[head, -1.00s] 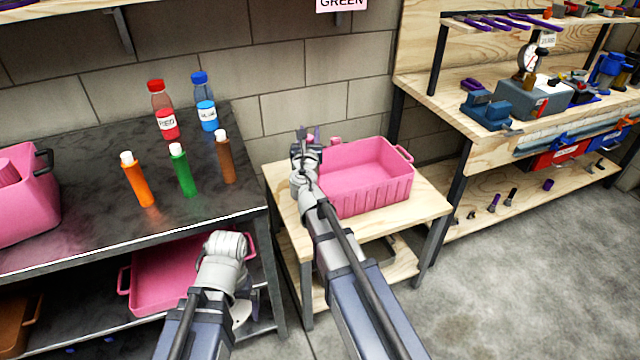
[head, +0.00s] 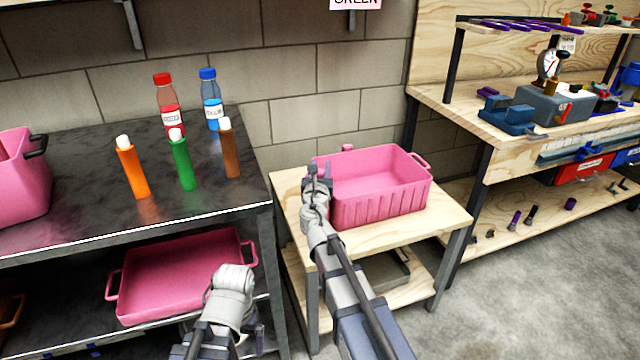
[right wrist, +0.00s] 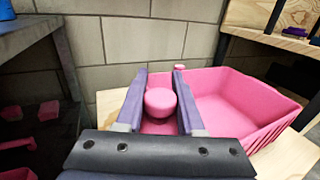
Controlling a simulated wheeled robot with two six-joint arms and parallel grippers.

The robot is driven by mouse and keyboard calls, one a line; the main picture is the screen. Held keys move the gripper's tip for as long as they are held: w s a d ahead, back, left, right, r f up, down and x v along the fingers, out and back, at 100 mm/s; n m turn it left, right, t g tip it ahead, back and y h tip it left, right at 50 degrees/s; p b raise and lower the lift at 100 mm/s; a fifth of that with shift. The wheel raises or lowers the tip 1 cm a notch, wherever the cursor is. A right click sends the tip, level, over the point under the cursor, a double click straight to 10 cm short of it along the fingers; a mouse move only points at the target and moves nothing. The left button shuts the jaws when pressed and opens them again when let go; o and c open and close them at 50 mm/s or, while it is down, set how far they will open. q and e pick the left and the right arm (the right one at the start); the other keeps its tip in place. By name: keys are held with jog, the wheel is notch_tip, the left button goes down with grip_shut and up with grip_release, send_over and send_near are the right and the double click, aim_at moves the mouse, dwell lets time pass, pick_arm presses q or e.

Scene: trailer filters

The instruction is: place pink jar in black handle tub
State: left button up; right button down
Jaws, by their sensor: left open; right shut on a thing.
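The pink jar (right wrist: 160,103) with a round top is between the fingers of my right gripper (right wrist: 160,95) in the right wrist view. In the head view my right gripper (head: 318,172) is shut on it, at the left side of a pink tub on the wooden stand; the jar is mostly hidden there. The black handle tub (head: 25,192) is pink, stands on the dark table at the far left, and is cut by the frame edge. My left gripper (head: 252,338) is low in front of the dark table's lower shelf, mostly hidden behind its wrist, and open.
A pink-handled tub (head: 385,205) fills much of the wooden stand (head: 450,218). Orange (head: 133,170), green (head: 183,163) and brown (head: 229,150) bottles stand on the dark table (head: 85,205), before red (head: 166,108) and blue (head: 211,102) bottles. Another pink tub (head: 180,275) lies below.

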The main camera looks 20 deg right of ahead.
jog(key=shift+f+b, duration=1.7)
jog(key=shift+f, duration=0.35)
jog(key=shift+f, duration=0.25)
jog(key=c, duration=0.5)
grip_release()
jog(key=shift+r, duration=0.1)
jog(key=v, duration=1.2)
jog(key=shift+r, duration=0.15)
